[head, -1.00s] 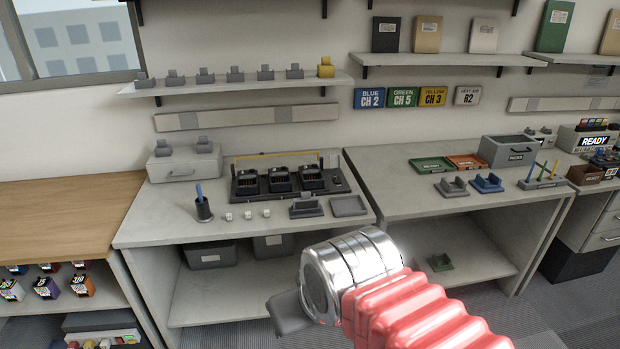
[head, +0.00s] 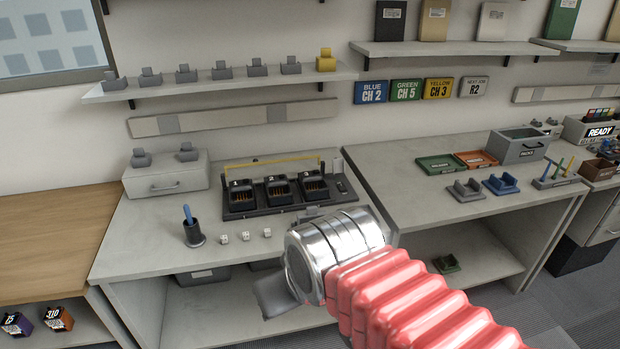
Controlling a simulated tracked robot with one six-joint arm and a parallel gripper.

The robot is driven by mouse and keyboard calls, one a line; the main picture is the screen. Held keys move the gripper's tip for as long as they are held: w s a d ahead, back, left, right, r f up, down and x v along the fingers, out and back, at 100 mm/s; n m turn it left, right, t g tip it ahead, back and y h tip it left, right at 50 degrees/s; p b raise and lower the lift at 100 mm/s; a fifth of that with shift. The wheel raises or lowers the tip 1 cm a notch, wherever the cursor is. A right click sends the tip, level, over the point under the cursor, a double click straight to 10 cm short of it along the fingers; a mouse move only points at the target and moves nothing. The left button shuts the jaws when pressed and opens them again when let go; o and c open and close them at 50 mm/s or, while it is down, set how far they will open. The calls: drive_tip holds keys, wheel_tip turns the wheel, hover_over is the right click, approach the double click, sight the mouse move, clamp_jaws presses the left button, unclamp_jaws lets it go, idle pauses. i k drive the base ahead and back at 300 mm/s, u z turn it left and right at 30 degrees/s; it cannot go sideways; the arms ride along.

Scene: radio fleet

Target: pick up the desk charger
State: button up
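Several small cradle-shaped pieces could be the desk charger, and I cannot tell which one is meant. A grey cradle (head: 466,189) and a blue cradle (head: 502,184) sit on the right bench. A black charger with three bays (head: 278,190) stands on the left bench. My gripper (head: 274,297) shows as a grey end beyond the silver wrist, in front of the left bench and apart from these things. Its fingers are mostly hidden, and I see nothing held.
A wall shelf (head: 215,84) carries several grey cradles and one yellow cradle (head: 325,58). A pen cup (head: 193,233), small white cubes and a drawer box (head: 166,175) stand on the left bench. Green (head: 438,164) and orange trays and a grey bin (head: 517,146) stand on the right bench.

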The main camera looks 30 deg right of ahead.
sight(314, 187)
drive_tip(key=u, duration=0.05)
drive_tip(key=i, duration=1)
